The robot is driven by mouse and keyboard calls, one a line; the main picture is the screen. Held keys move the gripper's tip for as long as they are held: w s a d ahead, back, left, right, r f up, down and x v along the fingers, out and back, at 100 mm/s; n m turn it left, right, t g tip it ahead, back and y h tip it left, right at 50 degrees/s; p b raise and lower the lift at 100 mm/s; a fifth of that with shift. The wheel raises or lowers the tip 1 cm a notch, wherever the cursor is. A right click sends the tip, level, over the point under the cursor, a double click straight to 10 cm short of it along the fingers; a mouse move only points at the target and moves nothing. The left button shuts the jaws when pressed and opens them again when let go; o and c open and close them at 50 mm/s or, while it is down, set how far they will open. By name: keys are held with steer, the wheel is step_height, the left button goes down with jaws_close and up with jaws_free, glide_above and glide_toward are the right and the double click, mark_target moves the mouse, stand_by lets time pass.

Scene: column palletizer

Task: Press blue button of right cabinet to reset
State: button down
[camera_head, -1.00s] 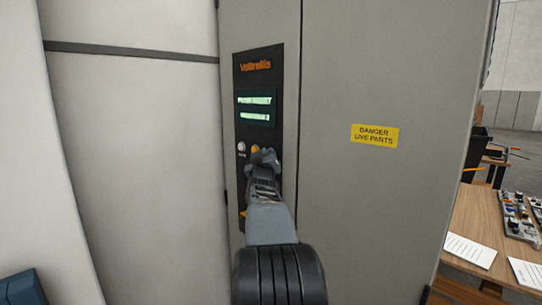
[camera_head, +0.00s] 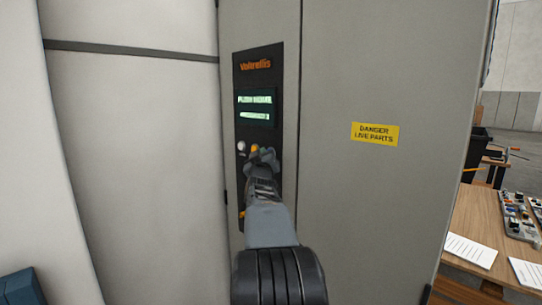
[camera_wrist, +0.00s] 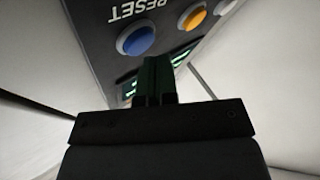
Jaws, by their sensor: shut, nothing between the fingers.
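The grey cabinet (camera_head: 385,215) carries a dark control panel (camera_head: 258,82) with a lit display (camera_head: 256,108). In the wrist view a round blue button (camera_wrist: 135,40) sits beside an upside-down RESET label (camera_wrist: 132,10). My gripper (camera_head: 264,156) is in front of the panel's lower part and hides the blue button in the head view. In the wrist view its closed fingers (camera_wrist: 156,65) are just below and right of the blue button in the picture, with nothing between them. The button is uncovered there; I cannot tell the gap in depth.
An orange button (camera_wrist: 193,17) and a white one (camera_wrist: 225,5) are close beside the blue one. A yellow danger label (camera_head: 375,134) is on the cabinet door. A wooden table (camera_head: 478,215) with papers and equipment stands at the right.

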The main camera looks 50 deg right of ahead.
steer(key=shift+a, duration=0.35)
steer(key=shift+a, duration=0.1)
steer(key=shift+w+a, duration=0.2)
steer(key=shift+a, duration=2.2)
